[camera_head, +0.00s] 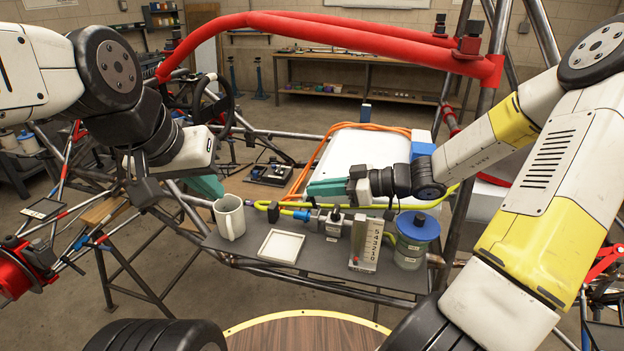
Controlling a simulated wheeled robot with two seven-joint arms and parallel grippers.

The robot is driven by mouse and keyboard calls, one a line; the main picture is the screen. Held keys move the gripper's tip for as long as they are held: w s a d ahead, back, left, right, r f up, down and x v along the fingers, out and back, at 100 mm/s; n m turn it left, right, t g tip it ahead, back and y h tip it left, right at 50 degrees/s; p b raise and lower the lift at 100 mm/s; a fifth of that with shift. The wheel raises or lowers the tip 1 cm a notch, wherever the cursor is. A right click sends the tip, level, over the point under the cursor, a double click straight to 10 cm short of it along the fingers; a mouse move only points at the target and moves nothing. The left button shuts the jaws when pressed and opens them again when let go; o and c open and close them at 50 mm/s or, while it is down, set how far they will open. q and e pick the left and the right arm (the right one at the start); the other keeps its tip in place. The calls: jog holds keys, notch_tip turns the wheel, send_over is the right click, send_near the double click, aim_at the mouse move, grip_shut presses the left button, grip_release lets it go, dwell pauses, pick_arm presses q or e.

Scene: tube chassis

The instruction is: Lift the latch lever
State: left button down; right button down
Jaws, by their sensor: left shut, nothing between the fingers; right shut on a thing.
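No part is plainly readable as the latch lever. A small dark upright handle (335,214) stands on a grey fitting in the hose line on the tray, just below my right gripper's fingers; it may be the lever. My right gripper (312,188) reaches in from the right, its teal fingers pointing left above the yellow-green hose (292,205). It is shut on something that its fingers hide. My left gripper (208,187) is at the left, shut and empty, its teal fingers behind and above the mug, partly hidden by its own wrist.
The dark tray (235,247) carries a white mug (229,217), a shallow white dish (281,246), a numbered block (366,245) and a blue-lidded jar (411,240). An orange hose (312,163) runs past a white box (367,150). Chassis tubes and a red padded bar (330,33) surround the tray.

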jog(key=shift+s+d+f+y, duration=0.1)
jog(key=shift+d+y, duration=0.3)
jog(key=shift+y, duration=0.3)
jog(key=c, duration=1.5)
grip_release()
